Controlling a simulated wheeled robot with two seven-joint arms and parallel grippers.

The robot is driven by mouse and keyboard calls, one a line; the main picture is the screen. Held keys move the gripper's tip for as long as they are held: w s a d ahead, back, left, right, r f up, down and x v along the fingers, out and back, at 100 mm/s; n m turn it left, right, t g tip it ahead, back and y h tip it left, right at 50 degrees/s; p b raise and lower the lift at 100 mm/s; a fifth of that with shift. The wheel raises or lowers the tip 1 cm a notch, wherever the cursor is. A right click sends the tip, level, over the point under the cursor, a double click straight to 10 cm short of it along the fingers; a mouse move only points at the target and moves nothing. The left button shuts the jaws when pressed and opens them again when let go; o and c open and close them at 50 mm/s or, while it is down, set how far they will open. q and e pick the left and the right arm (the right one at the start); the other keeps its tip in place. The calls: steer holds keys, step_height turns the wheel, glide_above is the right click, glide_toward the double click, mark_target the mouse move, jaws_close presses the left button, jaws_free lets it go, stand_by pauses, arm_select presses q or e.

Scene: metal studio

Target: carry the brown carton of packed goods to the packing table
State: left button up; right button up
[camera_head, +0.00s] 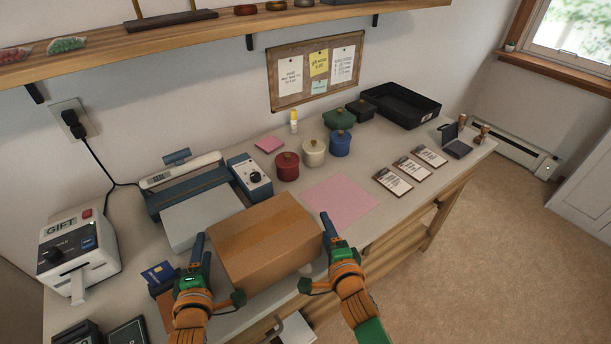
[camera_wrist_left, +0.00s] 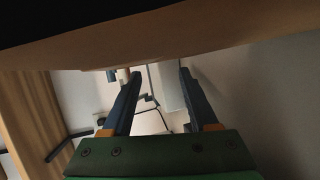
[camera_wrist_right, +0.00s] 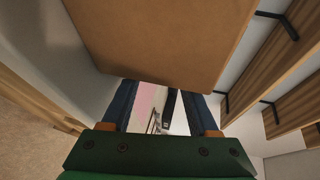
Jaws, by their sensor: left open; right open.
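The brown carton (camera_head: 265,236), closed with tape across its top, is at the front of the packing table (camera_head: 400,205), between my two grippers. It also fills the top of the left wrist view (camera_wrist_left: 190,42) and of the right wrist view (camera_wrist_right: 160,40). My left gripper (camera_head: 199,246) is at its left side, open, with nothing between its fingers. My right gripper (camera_head: 328,228) is at its right side, also open and empty. I cannot tell whether either gripper touches the carton, or whether its underside rests fully on the tabletop.
A blue-grey machine (camera_head: 185,185) and a scale-like box (camera_head: 250,175) stand behind the carton. A label printer (camera_head: 78,250) is at left. A pink sheet (camera_head: 340,199), cards (camera_head: 393,182), lidded pots (camera_head: 313,152) and a black tray (camera_head: 400,103) lie to the right. A shelf (camera_head: 220,30) hangs above.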

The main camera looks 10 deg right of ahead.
arm_select(q)
steer(key=v, duration=1.1)
steer(key=shift+s+r, duration=0.1)
steer(key=shift+s, duration=0.2)
arm_select(e)
steer(key=shift+s, duration=0.1)
arm_select(q)
steer(key=shift+s, duration=0.2)
arm_select(e)
steer(key=shift+s, duration=0.1)
steer(key=v, duration=1.1)
steer(key=shift+s+r, duration=0.2)
steer(key=shift+s, duration=0.15)
